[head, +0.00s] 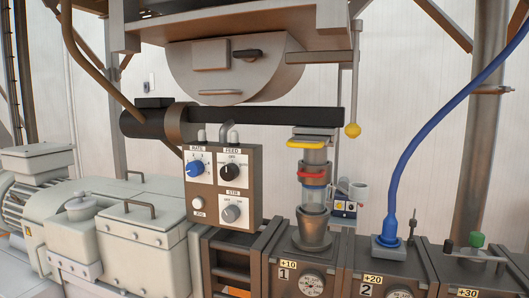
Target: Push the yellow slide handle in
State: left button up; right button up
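A yellow handle (306,144), a flat curved bar, sits at the top front of the vertical feed tube (314,170), just under the long black horizontal barrel (290,116). A bare grey strip shows above the handle, and I cannot tell how far the slide stands out. A red ring handle (313,179) is on the same tube lower down, above a clear section (313,200). Neither of my grippers is in view.
A round yellow knob (353,131) hangs on a rod right of the tube. A brown control box (222,187) with dials stands left. A blue hose (416,140) rises at right from the dark boxes (388,258) below. A grey motor housing (135,225) fills the lower left.

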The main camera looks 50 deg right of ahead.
aim_at(299, 141)
jog(key=z, duration=1.7)
